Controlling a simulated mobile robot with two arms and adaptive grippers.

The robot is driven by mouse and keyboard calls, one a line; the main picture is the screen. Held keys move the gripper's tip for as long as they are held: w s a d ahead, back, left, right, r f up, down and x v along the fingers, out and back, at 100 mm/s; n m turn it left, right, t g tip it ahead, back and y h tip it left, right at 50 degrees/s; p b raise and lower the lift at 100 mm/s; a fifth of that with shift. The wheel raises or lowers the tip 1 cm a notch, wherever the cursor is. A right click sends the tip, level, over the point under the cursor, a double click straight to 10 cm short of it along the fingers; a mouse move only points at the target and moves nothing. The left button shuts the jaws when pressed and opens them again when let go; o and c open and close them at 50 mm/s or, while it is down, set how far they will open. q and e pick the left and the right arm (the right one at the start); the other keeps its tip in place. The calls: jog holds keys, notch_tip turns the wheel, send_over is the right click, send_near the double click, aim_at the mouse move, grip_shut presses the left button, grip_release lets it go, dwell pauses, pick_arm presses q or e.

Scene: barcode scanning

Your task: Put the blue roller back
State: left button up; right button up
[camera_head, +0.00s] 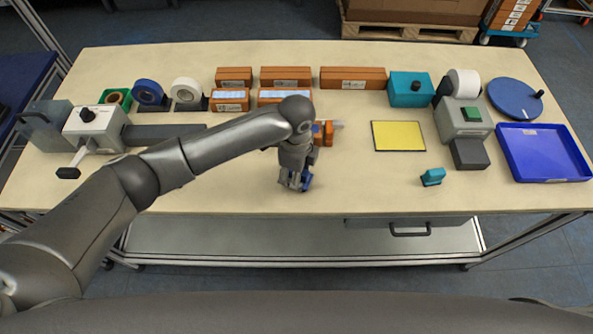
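A small blue thing, which looks like the blue roller (306,181), shows at the fingers of my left gripper (295,186), low over the table's front middle. The gripper points down and hides part of it. I cannot tell whether the fingers are closed on it or just beside it. My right gripper is not in view.
Behind the wrist lies an orange item (328,133). A yellow pad (398,135), a teal stamp-like piece (432,177) and a blue tray (543,152) are to the right. Blue (148,92) and white rolls (186,91) stand back left, beside orange boxes (234,76).

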pick_arm(q)
jog(key=shift+s+a+f, duration=0.1)
jog(key=shift+s+f, duration=0.1)
jog(key=shift+r, duration=0.25)
notch_tip(320, 180, up, 13)
jog(key=b, duration=0.1)
jog(key=shift+w+b, duration=0.2)
jog(key=shift+b, duration=0.2)
